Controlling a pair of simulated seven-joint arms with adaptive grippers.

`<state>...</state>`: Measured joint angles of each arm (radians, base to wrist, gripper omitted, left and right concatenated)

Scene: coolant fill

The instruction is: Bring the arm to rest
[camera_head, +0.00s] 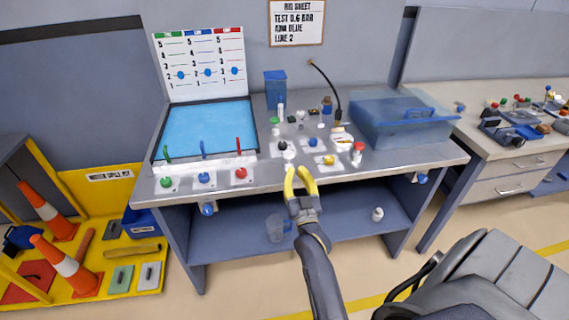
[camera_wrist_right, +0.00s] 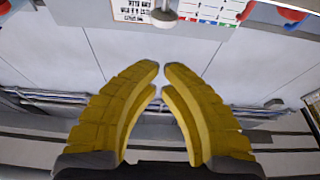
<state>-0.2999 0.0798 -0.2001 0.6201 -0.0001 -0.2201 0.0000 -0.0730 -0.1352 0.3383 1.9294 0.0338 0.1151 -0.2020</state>
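My right gripper (camera_head: 297,169) has yellow fingers and hangs in front of the workbench's (camera_head: 330,183) front edge in the head view. In the right wrist view, its two fingertips (camera_wrist_right: 161,67) lean close together with a narrow gap between them. Nothing is held between them. The right arm comes up from the bottom of the head view. My left gripper is not in view.
The bench carries a blue pool tray (camera_head: 207,128), several knobs and small parts, and a translucent blue case (camera_head: 402,120). A jug (camera_head: 275,228) stands on the lower shelf. Orange cones (camera_head: 67,266) stand on a yellow tray at left. A side bench (camera_head: 500,157) stands right.

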